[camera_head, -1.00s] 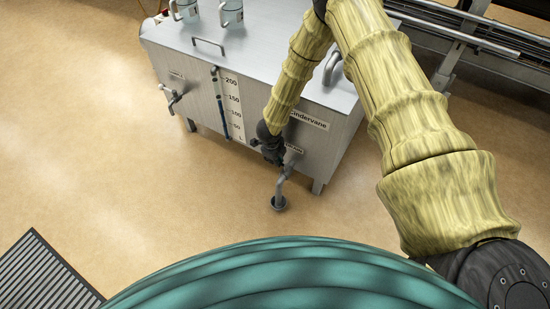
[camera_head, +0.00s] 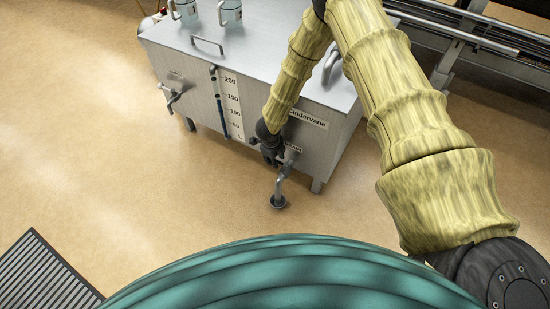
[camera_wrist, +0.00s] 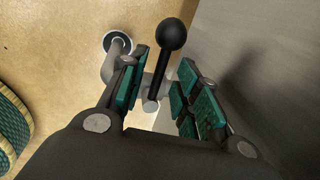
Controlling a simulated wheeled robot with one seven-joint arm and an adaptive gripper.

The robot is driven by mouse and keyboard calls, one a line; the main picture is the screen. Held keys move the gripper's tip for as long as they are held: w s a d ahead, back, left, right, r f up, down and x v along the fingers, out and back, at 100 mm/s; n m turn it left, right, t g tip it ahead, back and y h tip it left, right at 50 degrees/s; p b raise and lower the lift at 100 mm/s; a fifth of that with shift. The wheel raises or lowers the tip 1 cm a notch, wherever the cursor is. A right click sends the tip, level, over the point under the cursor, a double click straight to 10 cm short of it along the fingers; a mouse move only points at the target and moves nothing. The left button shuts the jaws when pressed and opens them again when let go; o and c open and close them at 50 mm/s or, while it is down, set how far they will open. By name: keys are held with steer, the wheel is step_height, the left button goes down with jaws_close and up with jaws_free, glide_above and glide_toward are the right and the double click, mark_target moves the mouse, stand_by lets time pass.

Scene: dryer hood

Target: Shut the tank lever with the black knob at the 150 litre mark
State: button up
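The steel tank (camera_head: 180,62) stands at the upper middle of the head view. Its sight tube (camera_head: 221,112) has a scale (camera_head: 233,98) with marks from 50 to 200. A dark blue column in the tube seems to end near 150, too small to read exactly. The lever's black knob (camera_wrist: 173,33) and dark stem (camera_wrist: 158,75) show in the wrist view. My gripper (camera_wrist: 163,82) is open, with one finger on each side of the stem; contact cannot be told. In the head view my gripper (camera_head: 270,152) hides most of the lever at the tank's lower right front.
The outlet pipe (camera_head: 279,186) bends down over a round floor drain (camera_head: 278,202) beside my gripper. Another valve (camera_head: 172,96) is on the tank's left front. A floor grate (camera_head: 40,275) lies lower left. The floor in front of the tank is clear.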

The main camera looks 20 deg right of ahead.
step_height(320, 180, up, 12)
steer(key=s+a, duration=0.1)
steer(key=shift+s+a+f, duration=0.15)
steer(key=shift+s+a, duration=0.05)
steer(key=shift+a, duration=0.2)
steer(key=shift+s+f, duration=0.1)
stand_by(0.5)
steer(key=s+d+f+n, duration=0.1)
steer(key=s+f+n, duration=0.3)
steer(key=s+n, duration=0.5)
steer(key=s+d+f+n, duration=0.2)
steer(key=s+f+n, duration=0.2)
steer(key=s+n, duration=0.5)
steer(key=s+a+r+n+g+y, duration=0.1)
steer(key=s+a+n+g+y, duration=0.15)
steer(key=s+n, duration=1.3)
steer(key=s+r+m+p, duration=0.2)
steer(key=r+p, duration=0.9)
steer(key=s+r+m+t+p, duration=0.1)
steer(key=s+r+m+p, duration=0.1)
steer(key=r+p, duration=0.9)
steer(key=shift+s+r+m+h+p, duration=0.3)
steer(key=shift+s+r+m+h, duration=0.1)
steer(key=shift+m, duration=0.45)
